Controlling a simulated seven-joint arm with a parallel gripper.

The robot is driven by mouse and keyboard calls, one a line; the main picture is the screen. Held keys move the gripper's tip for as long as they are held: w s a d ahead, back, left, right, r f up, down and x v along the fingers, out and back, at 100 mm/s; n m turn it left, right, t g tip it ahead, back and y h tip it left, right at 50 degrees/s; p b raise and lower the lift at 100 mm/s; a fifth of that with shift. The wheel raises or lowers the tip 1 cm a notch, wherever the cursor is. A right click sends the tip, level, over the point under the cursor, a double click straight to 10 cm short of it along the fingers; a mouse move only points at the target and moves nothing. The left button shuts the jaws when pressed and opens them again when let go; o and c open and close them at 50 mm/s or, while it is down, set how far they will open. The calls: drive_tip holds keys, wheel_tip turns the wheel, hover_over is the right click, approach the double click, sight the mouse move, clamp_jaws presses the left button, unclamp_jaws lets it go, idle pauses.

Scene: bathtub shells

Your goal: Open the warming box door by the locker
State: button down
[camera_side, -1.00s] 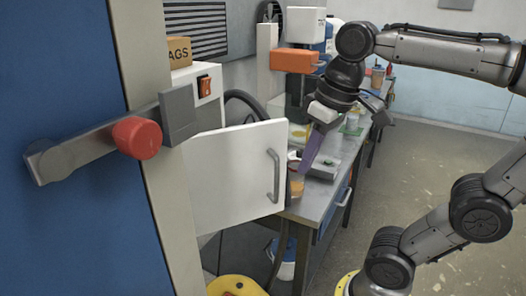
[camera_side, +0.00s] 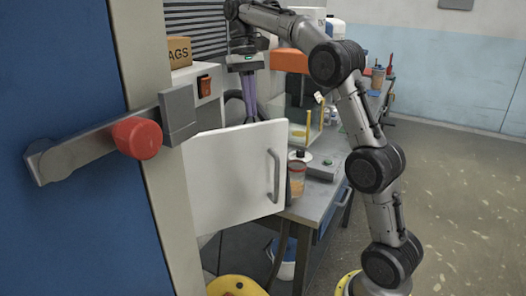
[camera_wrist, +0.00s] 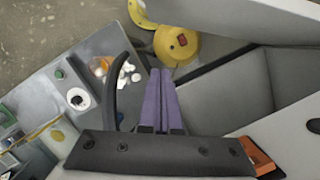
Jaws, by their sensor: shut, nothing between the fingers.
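The warming box is white with an orange switch (camera_side: 205,87) and stands behind the locker edge. Its white door (camera_side: 230,178) stands swung out, with a grey bar handle (camera_side: 273,175) on its outer face. The door also shows as a pale panel in the wrist view (camera_wrist: 240,20), with the dark box opening (camera_wrist: 225,95) below it. My gripper (camera_side: 250,112) is above and behind the door, its purple fingers pointing down. In the wrist view the fingers (camera_wrist: 160,75) are together and empty, beside the opening. Contact with the door cannot be told.
The blue locker (camera_side: 70,230) with a red-knobbed latch (camera_side: 137,138) fills the left front. A bench (camera_side: 320,200) right of the door holds a jar (camera_side: 297,178) and other items. A black hose (camera_wrist: 121,90) curves close beside my fingers. A yellow object (camera_wrist: 178,43) is on the floor.

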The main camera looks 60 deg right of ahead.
drive_tip(key=shift+s+a+f, duration=0.55)
drive_tip(key=shift+s+f, duration=0.3)
drive_tip(key=shift+f, duration=0.8)
drive_tip(key=shift+s+a+f, duration=0.5)
drive_tip(key=shift+s+f, duration=0.4)
drive_tip(key=shift+f, duration=0.8)
drive_tip(key=shift+s+a+f, duration=0.55)
drive_tip(key=shift+s+f, duration=0.3)
drive_tip(key=shift+f, duration=0.8)
